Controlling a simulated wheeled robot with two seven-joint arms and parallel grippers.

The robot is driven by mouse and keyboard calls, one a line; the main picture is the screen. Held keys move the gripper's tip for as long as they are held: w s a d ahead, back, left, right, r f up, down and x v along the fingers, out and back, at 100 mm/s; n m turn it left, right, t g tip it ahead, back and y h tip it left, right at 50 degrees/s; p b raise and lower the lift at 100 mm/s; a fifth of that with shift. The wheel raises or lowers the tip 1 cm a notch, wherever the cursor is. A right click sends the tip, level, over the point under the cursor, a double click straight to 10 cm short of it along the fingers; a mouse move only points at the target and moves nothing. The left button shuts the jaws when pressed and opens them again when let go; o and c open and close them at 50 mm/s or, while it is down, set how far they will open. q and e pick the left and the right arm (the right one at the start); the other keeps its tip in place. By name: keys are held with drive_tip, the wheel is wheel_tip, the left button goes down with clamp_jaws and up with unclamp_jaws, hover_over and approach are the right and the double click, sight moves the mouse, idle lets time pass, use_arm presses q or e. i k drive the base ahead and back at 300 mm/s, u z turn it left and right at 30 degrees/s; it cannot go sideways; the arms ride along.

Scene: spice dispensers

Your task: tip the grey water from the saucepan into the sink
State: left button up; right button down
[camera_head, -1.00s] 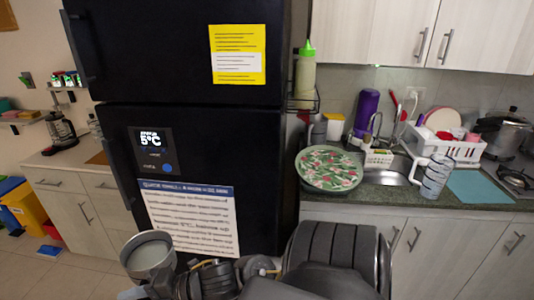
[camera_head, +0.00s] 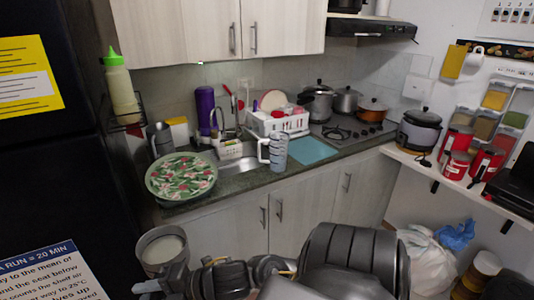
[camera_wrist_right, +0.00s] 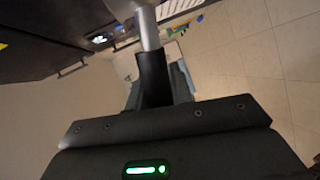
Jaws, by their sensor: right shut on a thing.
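The saucepan (camera_head: 141,248), a grey metal pot holding pale grey water (camera_head: 166,251), is at the lower left of the head view, in front of the counter and roughly upright. My right gripper (camera_wrist_right: 153,82) is shut on the saucepan's handle (camera_wrist_right: 148,28). The sink (camera_head: 236,165) is a steel basin in the dark counter, behind and to the right of the saucepan. Its left part is hidden by a floral plate (camera_head: 181,177), and a patterned mug (camera_head: 278,153) stands at its right front. My left gripper is not in view.
A tap (camera_head: 222,120) and a white dish rack (camera_head: 280,122) stand behind the sink. A blue mat (camera_head: 312,150) lies right of it, before the hob (camera_head: 352,131). The black fridge (camera_head: 50,150) is close on the left. A shelf with a cooker (camera_head: 419,132) is at the right.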

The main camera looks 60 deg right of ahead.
sight(249, 161)
drive_tip(key=z, duration=0.9)
drive_tip(key=i, duration=0.5)
